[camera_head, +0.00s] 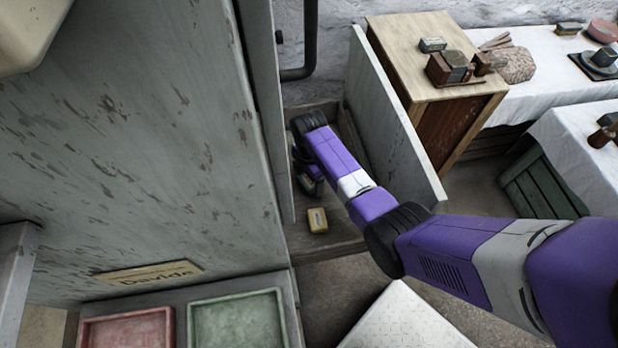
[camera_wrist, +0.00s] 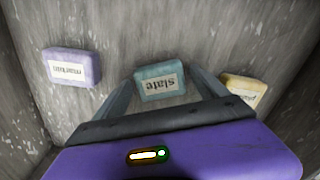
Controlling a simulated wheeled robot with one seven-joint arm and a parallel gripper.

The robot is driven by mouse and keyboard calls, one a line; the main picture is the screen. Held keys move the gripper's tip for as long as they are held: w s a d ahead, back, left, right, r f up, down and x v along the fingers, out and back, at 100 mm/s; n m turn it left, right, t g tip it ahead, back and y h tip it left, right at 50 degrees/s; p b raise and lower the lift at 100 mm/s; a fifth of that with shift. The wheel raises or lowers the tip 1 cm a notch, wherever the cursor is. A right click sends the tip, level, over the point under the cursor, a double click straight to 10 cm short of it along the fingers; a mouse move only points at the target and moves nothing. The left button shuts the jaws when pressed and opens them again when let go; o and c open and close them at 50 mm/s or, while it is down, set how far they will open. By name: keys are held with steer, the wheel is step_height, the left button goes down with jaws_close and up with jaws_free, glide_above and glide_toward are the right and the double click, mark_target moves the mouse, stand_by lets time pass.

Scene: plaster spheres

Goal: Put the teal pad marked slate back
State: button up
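The teal pad (camera_wrist: 161,80) has a pale label reading "slate", upside down in the wrist view. It lies in the middle of that view, between the two fingers of my gripper (camera_wrist: 162,74). The fingertips are at its left and right edges; whether they press on it or stand slightly apart I cannot tell. In the head view my gripper (camera_head: 308,176) is low inside a narrow walled bay, beside the tall grey panel. There my arm and gripper hide most of what is at the fingertips.
A lilac pad (camera_wrist: 71,68) lies left of the teal one, and a yellow pad (camera_wrist: 243,89) lies right; the yellow one also shows in the head view (camera_head: 317,220). Grey panels (camera_head: 396,110) wall the bay. Red (camera_head: 127,330) and green (camera_head: 237,322) trays sit below a nameplate (camera_head: 150,272).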

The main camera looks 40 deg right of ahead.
mark_target(309, 180)
step_height(309, 180, up, 12)
steer(key=p, duration=0.2)
steer(key=shift+r, duration=0.15)
stand_by(0.5)
stand_by(0.5)
